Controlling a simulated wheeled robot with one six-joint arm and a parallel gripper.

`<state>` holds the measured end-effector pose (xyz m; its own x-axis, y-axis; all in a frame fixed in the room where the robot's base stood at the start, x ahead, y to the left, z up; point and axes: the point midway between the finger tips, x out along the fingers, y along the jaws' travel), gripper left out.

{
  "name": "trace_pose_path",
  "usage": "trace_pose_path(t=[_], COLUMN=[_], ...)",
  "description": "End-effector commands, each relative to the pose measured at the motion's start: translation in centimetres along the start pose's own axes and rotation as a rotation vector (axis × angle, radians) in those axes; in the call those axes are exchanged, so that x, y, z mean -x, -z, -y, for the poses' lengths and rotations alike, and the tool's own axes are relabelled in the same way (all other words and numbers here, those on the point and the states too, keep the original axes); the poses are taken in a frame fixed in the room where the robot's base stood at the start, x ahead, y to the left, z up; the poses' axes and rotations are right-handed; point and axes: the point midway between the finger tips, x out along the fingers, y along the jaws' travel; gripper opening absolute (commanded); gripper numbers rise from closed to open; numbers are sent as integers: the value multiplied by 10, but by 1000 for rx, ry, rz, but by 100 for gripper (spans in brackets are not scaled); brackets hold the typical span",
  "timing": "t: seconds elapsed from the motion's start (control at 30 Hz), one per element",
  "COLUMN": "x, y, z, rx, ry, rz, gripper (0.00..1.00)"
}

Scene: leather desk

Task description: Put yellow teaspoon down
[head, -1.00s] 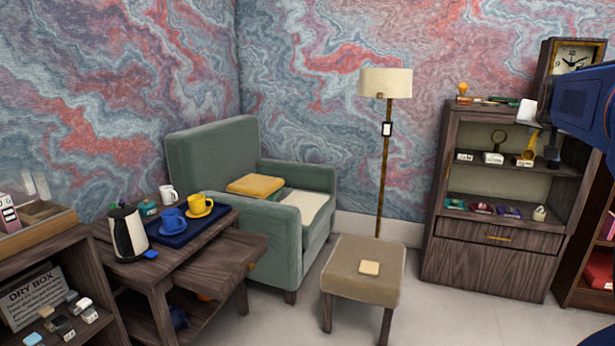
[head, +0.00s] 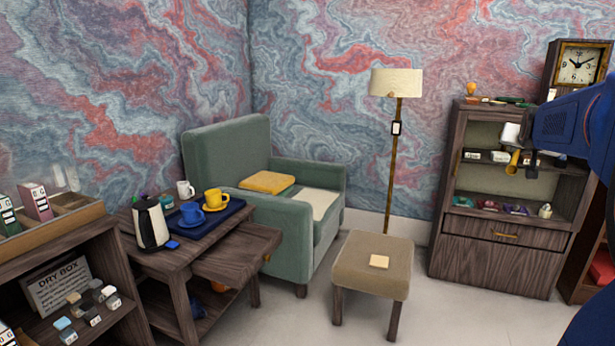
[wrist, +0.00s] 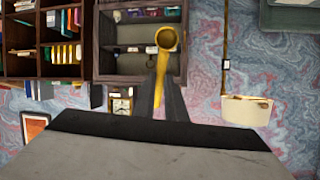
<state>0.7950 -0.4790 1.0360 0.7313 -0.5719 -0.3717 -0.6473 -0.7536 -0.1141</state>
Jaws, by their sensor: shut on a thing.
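The yellow teaspoon (head: 513,160) is in my gripper (head: 522,165), in front of the display cabinet at the right of the head view. In the wrist view, which looks upside down, the teaspoon's bowl (wrist: 167,38) points away from my gripper (wrist: 163,92). The dark fingers are shut on its handle. The spoon is in the air, touching no surface that I can see. A yellow cup (head: 214,198) on a saucer and a blue cup (head: 191,212) stand on a dark blue tray (head: 237,206) at the left.
The tray is on a wooden side table (head: 170,255) with a kettle (head: 151,224) and a white mug (head: 185,189). A green armchair (head: 225,155), a footstool (head: 372,262) and a floor lamp (head: 396,83) stand between it and the cabinet (head: 485,262). Some floor in front is clear.

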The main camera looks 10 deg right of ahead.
Motion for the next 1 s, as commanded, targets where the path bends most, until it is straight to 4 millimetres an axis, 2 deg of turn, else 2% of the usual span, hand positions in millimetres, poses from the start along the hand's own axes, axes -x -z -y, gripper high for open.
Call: trace_pose_path(t=[0.17,0.27,0.4,0.6,0.8,1.0], x=[-44,-74,-112,-155,-184,-200], y=[-35,-64,-109,-179,-254,-334], z=[28,50,83,132,181,225], rx=[17,30,49,75,102,128], ry=[42,75,122,189,255,321], rz=[13,18,24,33,40,49], gripper=[0,0,0,0,0,0])
